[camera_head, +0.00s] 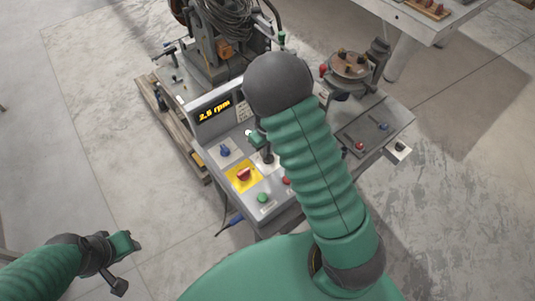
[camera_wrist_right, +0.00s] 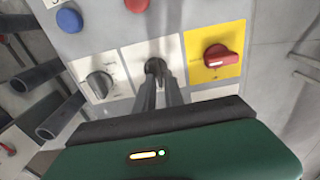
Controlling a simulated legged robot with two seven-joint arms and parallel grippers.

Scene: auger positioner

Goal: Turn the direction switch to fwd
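A grey control panel (camera_head: 210,133) carries a lit display, knobs and buttons. In the wrist view my right gripper (camera_wrist_right: 157,72) has its two thin dark fingers close together, tips at a small dark switch (camera_wrist_right: 153,65) on a white label plate. Whether the fingers touch or grip it is unclear, and its lettering is unreadable. In the head view my right gripper (camera_head: 266,157) is over the panel, partly hidden by my arm. My left gripper (camera_head: 124,262) is at lower left, away from the panel; its finger opening is unclear. I cannot tell which label marks fwd.
A red switch on a yellow plate (camera_wrist_right: 222,57) sits right of the fingers; a grey dial (camera_wrist_right: 98,86) sits left. Blue (camera_wrist_right: 69,20) and red (camera_wrist_right: 137,4) buttons are above. A round fixture (camera_head: 351,65) stands behind my right arm.

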